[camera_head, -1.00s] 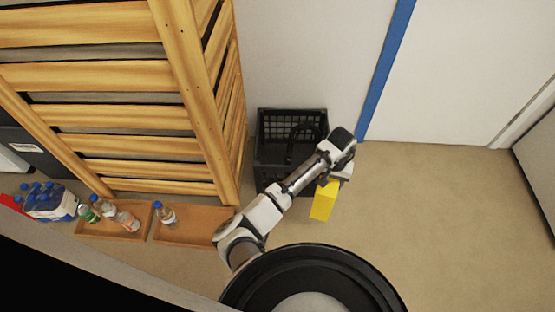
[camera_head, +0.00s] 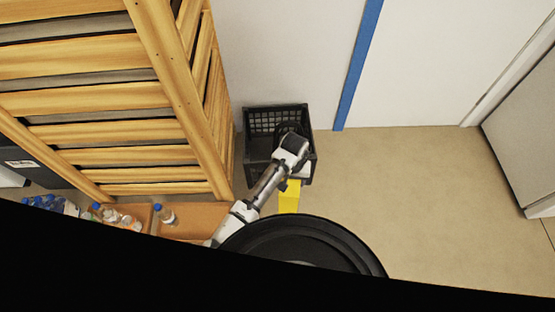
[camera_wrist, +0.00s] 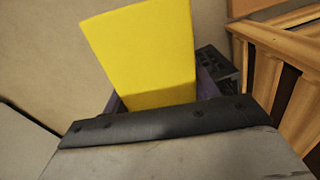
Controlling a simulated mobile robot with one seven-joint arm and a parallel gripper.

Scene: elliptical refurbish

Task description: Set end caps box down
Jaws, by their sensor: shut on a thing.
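The end caps box is a plain yellow box (camera_head: 289,196), seen in the head view just below my gripper, in front of the black crate. It fills the upper middle of the wrist view (camera_wrist: 145,55). My gripper (camera_head: 291,178) is shut on the yellow box and holds it; the fingers are mostly hidden by the wrist in the head view. Dark purple-grey finger parts show on both sides of the box in the wrist view. I cannot tell the box's exact height above the floor.
A black crate (camera_head: 250,160) stands against the white wall behind my arm. A wooden slatted rack (camera_head: 150,130) is to the left, with orange trays (camera_head: 190,217) and bottles (camera_head: 165,214) in front. The tan floor (camera_head: 400,200) to the right is clear.

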